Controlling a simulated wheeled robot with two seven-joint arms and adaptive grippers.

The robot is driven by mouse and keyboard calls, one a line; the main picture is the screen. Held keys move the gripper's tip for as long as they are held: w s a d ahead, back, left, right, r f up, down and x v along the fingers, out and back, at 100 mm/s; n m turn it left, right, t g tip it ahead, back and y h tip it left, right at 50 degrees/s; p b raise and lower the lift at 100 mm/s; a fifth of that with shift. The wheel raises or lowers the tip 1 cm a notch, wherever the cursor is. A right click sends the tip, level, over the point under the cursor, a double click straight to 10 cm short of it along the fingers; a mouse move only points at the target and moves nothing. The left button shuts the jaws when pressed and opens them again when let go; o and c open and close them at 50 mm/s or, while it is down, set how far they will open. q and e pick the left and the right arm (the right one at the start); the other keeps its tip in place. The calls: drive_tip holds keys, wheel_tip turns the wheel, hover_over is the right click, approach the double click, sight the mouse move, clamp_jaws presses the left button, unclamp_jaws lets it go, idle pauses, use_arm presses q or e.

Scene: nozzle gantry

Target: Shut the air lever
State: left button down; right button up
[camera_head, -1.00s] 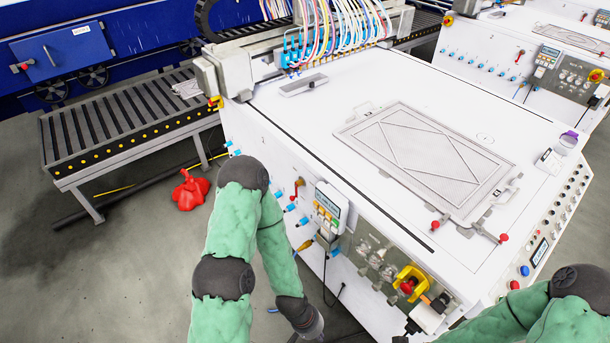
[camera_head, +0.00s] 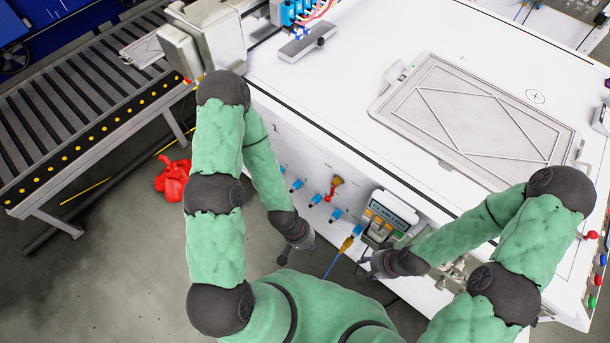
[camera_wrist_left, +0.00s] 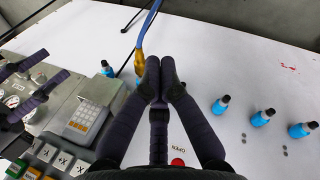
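The air lever (camera_head: 329,197) is a small red handle on a brass valve on the white machine's side panel, in the head view. In the left wrist view a red round part (camera_wrist_left: 178,162) shows beside the printed word OPEN, partly hidden by my gripper. My left gripper (camera_head: 299,248) is below and left of the lever, apart from it. In the left wrist view its fingertips (camera_wrist_left: 160,82) meet with nothing between them. My right gripper (camera_head: 364,264) is right of the left one, below the control box. Its fingers (camera_wrist_left: 54,66) look apart and empty.
Several blue fittings (camera_head: 297,186) stick out along the panel. A brass fitting with a blue hose (camera_head: 348,242) and a keypad control box (camera_head: 386,215) are close to the grippers. A roller conveyor (camera_head: 80,110) and red object (camera_head: 173,180) stand left. Open floor lies lower left.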

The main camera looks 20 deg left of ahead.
use_arm(q)
drive_tip(key=shift+w+a, duration=0.15)
drive_tip(key=shift+a, duration=0.1)
drive_tip(key=w+a+r+n+p, duration=0.3)
drive_tip(key=w+a+r+n, duration=0.1)
drive_tip(key=w+r, duration=0.3)
drive_tip(key=w+a+r+n+g+y+p, duration=0.1)
drive_tip(key=w+a+r+n+p, duration=0.2)
drive_tip(key=w, duration=0.8)
wheel_tip(320, 180, up, 6)
drive_tip(key=a+n, duration=0.2)
drive_tip(key=n, duration=0.2)
drive_tip(key=shift+w+f+n+p, duration=0.25)
drive_tip(key=shift+w+n+p, duration=0.05)
drive_tip(key=shift+w+p, duration=0.1)
